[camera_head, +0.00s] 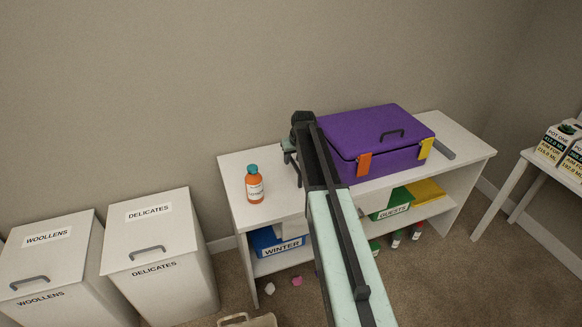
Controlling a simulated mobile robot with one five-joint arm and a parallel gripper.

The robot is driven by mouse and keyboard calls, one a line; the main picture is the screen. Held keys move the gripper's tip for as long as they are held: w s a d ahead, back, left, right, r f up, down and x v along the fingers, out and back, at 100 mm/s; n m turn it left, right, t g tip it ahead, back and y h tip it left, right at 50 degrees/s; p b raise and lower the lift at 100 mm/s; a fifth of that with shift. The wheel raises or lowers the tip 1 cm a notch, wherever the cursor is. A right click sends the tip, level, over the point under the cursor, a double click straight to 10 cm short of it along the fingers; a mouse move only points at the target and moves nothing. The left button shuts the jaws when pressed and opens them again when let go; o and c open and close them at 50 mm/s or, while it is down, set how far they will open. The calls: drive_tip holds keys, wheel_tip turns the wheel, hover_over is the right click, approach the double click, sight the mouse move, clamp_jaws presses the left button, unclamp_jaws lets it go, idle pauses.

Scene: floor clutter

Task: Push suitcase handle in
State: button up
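A closed purple suitcase (365,130) lies flat on top of the white shelf unit. It has a dark handle (392,134) on its lid and an orange latch (364,164) and a yellow latch (426,148) on its front. A grey bar (444,149) shows at its right side; I cannot tell whether it is joined to the suitcase. My arm reaches up from below across the shelf front, and its end covers part of the suitcase's left side. My gripper (290,154) is at the suitcase's left, largely hidden by my arm, so its fingers are unclear.
An orange bottle (254,185) stands on the white shelf unit (231,173) left of my gripper. Blue "WINTER" (270,243) and green "GUESTS" (391,208) bins sit below. White "WOOLLENS" (48,265) and "DELICATES" (152,250) hampers stand left. A white table (537,165) is right.

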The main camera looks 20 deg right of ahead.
drive_tip(key=shift+f, duration=0.1)
drive_tip(key=shift+c, duration=0.3)
clamp_jaws()
idle(1.1)
